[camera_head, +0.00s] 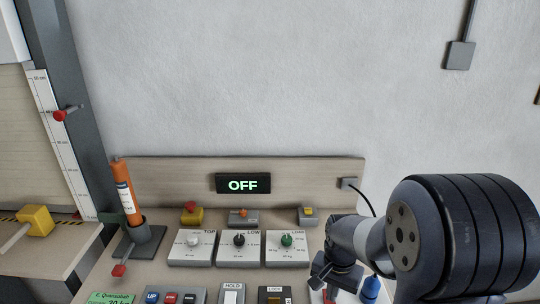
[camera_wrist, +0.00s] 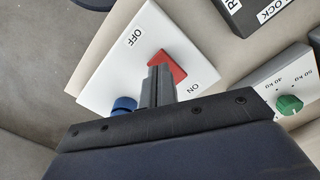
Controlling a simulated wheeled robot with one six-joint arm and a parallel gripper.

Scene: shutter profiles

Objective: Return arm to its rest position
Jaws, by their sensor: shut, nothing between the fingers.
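My gripper (camera_wrist: 158,75) is shut and empty in the wrist view. Its dark fingertips appear right in front of a red switch handle (camera_wrist: 168,68) on a white plate (camera_wrist: 110,78) marked OFF and ON. I cannot tell whether they touch it. In the head view my arm reaches in from the lower right, and my gripper (camera_head: 328,282) is low over the panel's right end, partly hidden by my wrist. A display (camera_head: 243,184) behind the panel reads OFF.
The panel carries a white knob (camera_head: 194,241), a black knob (camera_head: 239,239) and a green knob (camera_head: 287,240), with small switches behind. An orange tube (camera_head: 124,192) stands in a holder at left. A cable runs from a wall-board socket (camera_head: 349,183). Space above the panel is clear.

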